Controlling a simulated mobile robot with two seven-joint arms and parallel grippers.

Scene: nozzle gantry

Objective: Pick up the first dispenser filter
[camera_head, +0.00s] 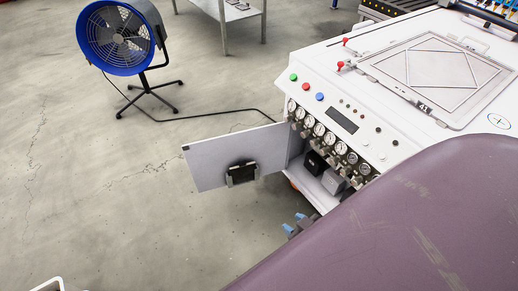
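My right gripper (294,222) shows only as two small blue fingertips with a gap between them, low in front of the white machine's open cabinet. Nothing shows between them. Inside the cabinet, below the gauges, sit a black box (315,163) and a grey box (333,182) side by side. A black bracket-like piece (242,173) is on the inside of the open door. I cannot tell which of these is the first dispenser filter.
The open white cabinet door (210,165) juts out to the left. A row of gauges (319,129) lines the machine front. A large mauve surface (400,240) hides the lower right. A blue fan (120,40) with a cable stands at upper left. The floor at left is clear.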

